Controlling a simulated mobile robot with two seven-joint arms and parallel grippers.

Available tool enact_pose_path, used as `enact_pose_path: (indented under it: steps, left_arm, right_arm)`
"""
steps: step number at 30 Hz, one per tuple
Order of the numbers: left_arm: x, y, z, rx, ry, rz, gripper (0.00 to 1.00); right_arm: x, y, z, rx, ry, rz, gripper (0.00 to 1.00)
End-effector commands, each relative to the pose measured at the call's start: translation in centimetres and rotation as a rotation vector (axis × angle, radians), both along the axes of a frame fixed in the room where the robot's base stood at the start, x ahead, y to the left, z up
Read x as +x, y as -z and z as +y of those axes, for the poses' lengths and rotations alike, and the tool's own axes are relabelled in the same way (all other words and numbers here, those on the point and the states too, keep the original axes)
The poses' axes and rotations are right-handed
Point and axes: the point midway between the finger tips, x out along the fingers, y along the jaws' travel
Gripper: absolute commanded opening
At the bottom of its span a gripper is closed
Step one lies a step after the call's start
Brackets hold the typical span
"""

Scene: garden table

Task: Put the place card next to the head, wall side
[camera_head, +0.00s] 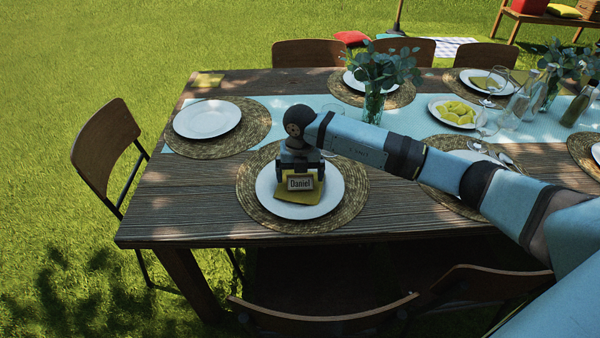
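The place card (300,184), white with a dark frame and the name "Daniel", stands upright over a folded yellow napkin (298,198) on a white plate (325,190). The plate sits on a round woven placemat (355,190) at the near left of the table. My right gripper (301,176) reaches down over the plate with its fingers around the card; whether they press on it cannot be told. Whether the card touches the napkin is also unclear. My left gripper is not in view.
The wooden table (190,215) has bare planks left of the placemat. Another white plate (207,119) on a placemat is at the left end, by a wooden chair (103,150). A blue runner (265,108), leafy vase (373,105) and lemon plate (436,112) lie beyond.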

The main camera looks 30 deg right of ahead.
Motion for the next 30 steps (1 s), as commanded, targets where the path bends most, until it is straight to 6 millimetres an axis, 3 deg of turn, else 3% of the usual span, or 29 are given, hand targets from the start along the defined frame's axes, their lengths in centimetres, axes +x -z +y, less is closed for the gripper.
enact_pose_path:
  steps: [11,24,30]
  left_arm:
    - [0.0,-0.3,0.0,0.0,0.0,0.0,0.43]
    - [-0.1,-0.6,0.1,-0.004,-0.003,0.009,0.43]
    - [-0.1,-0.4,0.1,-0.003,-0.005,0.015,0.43]
  right_arm:
    - [0.0,-0.9,0.0,0.0,0.0,-0.001,0.99]
    - [0.1,-9.7,0.0,0.0,-0.001,-0.003,0.99]
    - [0.0,-11.9,0.0,0.0,0.0,-0.001,0.99]
